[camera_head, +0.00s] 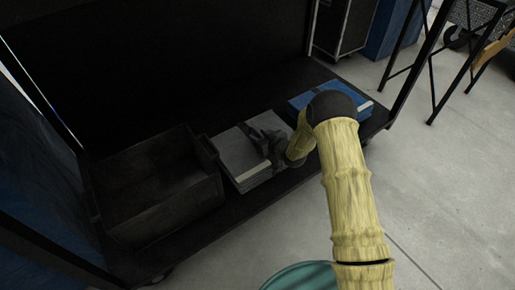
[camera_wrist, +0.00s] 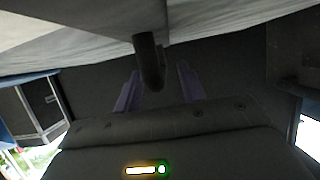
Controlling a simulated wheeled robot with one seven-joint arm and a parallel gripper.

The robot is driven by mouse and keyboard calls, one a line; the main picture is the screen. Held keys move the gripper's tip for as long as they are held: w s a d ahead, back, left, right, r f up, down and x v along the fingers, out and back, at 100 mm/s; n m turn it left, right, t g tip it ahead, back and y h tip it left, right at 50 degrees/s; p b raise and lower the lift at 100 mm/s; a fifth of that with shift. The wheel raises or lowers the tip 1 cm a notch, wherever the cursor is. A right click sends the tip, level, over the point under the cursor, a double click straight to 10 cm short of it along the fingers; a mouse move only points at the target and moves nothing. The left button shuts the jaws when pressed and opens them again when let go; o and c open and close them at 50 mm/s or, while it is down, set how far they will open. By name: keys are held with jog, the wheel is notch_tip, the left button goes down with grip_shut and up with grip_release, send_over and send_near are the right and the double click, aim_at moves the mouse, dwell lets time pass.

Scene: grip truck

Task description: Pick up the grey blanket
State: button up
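The grey blanket (camera_head: 237,153) lies folded in a flat stack on the dark shelf, in the middle of the head view. My gripper (camera_head: 265,140) is over its right part and hides some of it. In the wrist view, pale grey folded cloth (camera_wrist: 75,45) fills the top, beyond the fingers. My gripper's two fingers (camera_wrist: 158,70) stand apart there, with a dark rounded bar between them. No cloth is seen pinched between the fingers. Whether they touch the blanket I cannot tell.
A black open bin (camera_head: 150,222) stands left of the grey blanket. A folded blue blanket (camera_head: 313,94) lies to the right, partly behind my arm. The dark shelf (camera_head: 205,222) has a front edge below them. A dark case (camera_head: 343,28) stands behind, and grey floor lies right.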

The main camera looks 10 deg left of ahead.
jog(key=shift+c, duration=0.4)
grip_shut()
dwell(0.8)
dwell(0.3)
